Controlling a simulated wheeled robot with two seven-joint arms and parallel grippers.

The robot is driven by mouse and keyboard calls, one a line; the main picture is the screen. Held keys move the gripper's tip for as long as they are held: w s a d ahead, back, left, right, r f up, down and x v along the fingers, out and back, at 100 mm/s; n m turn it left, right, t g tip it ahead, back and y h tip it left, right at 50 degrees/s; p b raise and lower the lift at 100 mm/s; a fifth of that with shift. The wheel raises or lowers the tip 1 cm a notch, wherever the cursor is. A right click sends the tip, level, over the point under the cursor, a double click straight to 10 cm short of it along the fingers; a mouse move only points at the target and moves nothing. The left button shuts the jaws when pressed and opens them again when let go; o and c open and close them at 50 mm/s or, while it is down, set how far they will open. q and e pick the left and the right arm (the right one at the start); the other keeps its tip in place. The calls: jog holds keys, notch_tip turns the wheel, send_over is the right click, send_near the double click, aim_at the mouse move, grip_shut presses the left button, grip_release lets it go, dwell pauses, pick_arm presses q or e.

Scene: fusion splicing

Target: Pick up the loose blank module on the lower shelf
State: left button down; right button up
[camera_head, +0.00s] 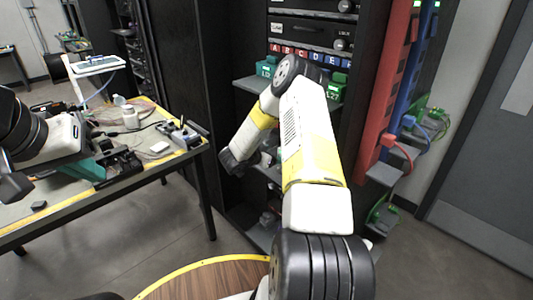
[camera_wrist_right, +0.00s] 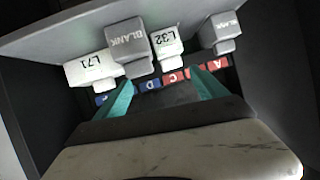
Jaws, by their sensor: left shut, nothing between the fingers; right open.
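Two grey modules marked BLANK show upside down in the right wrist view: a near one (camera_wrist_right: 127,42) left of centre and a smaller one (camera_wrist_right: 222,30) at the right. I cannot tell which is loose. My right gripper (camera_wrist_right: 163,80) is open and empty, its two teal fingers reaching towards the row, apart from the modules. In the head view my right arm reaches into the rack and its hand (camera_head: 236,158) is by the lower shelf (camera_head: 265,172), mostly hidden. My left gripper (camera_head: 72,140) is over the table at left, shut and empty; its fingers are hard to make out.
White modules L71 (camera_wrist_right: 90,70) and L32 (camera_wrist_right: 166,42) flank the near blank. A lettered red and blue strip (camera_wrist_right: 172,76) runs behind. Teal modules (camera_head: 266,68) sit on the upper shelf. A work table (camera_head: 60,212) with tools stands at left; red and blue posts (camera_head: 385,85) stand right.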

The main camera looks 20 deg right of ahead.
jog(key=shift+g+h, duration=0.5)
jog(key=shift+g, duration=0.3)
jog(key=s+f, duration=0.2)
jog(key=f, duration=0.1)
jog(key=shift+s+d+f, duration=0.2)
jog(key=shift+s, duration=0.05)
jog(key=shift+s+d+f+m, duration=0.15)
jog(key=shift+d+f+m, duration=0.05)
jog(key=shift+f+m, duration=0.1)
jog(key=x, duration=0.7)
jog(key=shift+d, duration=0.15)
jog(key=c, duration=1.5)
jog(key=shift+c, duration=0.2)
jog(key=shift+r, duration=0.15)
